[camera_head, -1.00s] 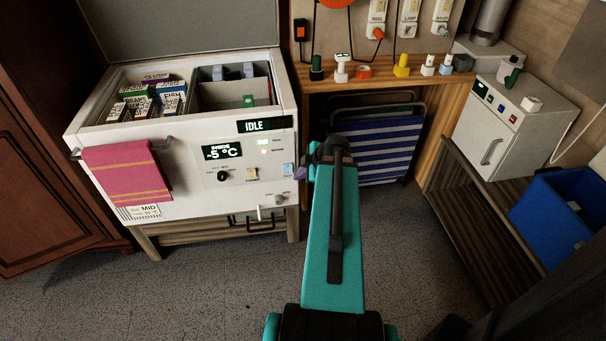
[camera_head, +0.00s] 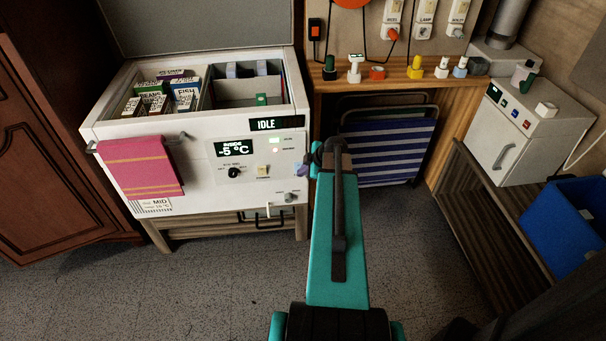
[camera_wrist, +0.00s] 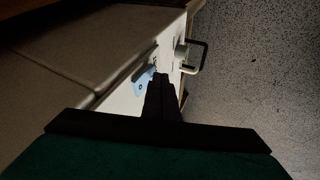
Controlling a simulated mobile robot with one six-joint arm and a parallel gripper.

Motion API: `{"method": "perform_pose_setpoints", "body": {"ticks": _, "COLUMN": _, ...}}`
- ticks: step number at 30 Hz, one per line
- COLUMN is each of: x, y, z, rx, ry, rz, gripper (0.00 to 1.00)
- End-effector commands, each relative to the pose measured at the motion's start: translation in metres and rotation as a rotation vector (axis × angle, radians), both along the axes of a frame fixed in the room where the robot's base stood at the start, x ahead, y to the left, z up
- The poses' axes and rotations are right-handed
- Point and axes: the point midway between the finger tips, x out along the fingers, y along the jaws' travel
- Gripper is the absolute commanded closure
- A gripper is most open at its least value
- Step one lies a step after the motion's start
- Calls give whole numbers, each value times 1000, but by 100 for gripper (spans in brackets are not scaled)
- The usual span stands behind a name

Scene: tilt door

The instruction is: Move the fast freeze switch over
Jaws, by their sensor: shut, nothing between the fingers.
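The white chest freezer (camera_head: 215,190) stands at left with its lid up. Its front panel has a display reading IDLE (camera_head: 277,124), one reading -5 °C (camera_head: 234,148), a black knob (camera_head: 234,172) and a small cream switch (camera_head: 263,170); the switch's label is too small to read. My gripper (camera_head: 303,168) is at the right end of this panel, right of the cream switch. In the wrist view my dark fingers (camera_wrist: 161,78) are together and empty, beside a light blue piece (camera_wrist: 143,82) on the freezer front. I cannot tell whether they touch it.
A pink towel (camera_head: 140,167) hangs on a bar at the freezer's left. A small handle or tap (camera_head: 270,210) sticks out low on the front. A folded striped chair (camera_head: 388,150) stands under the wooden bench (camera_head: 455,87). The floor in front is clear.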

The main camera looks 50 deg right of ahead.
Motion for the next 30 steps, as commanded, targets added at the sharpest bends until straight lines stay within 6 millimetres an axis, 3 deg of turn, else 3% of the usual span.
{"method": "perform_pose_setpoints", "body": {"ticks": 30, "x": 4, "y": -3, "z": -1, "rx": -28, "ry": -34, "rz": 1, "gripper": 100}}
